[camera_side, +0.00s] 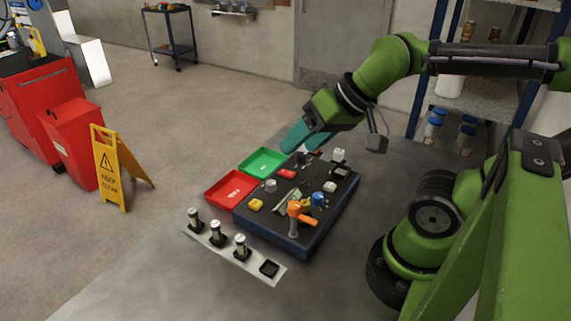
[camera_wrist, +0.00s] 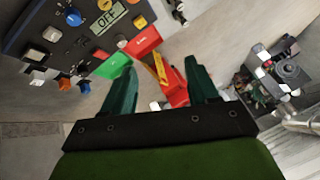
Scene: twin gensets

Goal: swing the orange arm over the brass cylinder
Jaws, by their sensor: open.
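The orange arm (camera_side: 299,211) sits at the front corner of the dark control panel (camera_side: 282,240), on a short tan post. I cannot tell for sure which piece is the brass cylinder; several upright metallic cylinders (camera_side: 217,233) stand on a pale strip in front of the panel. My gripper (camera_side: 300,143) is open and empty, with teal fingers, above the far end of the panel and well away from the orange arm. In the wrist view the open fingers (camera_wrist: 160,72) frame the floor and trays; I cannot identify the orange arm there.
A red tray (camera_side: 229,190) and a green tray (camera_side: 262,162) lie left of the panel. A blue knob (camera_side: 318,199), a yellow knob (camera_side: 255,204) and a red button (camera_side: 287,174) crowd the panel.

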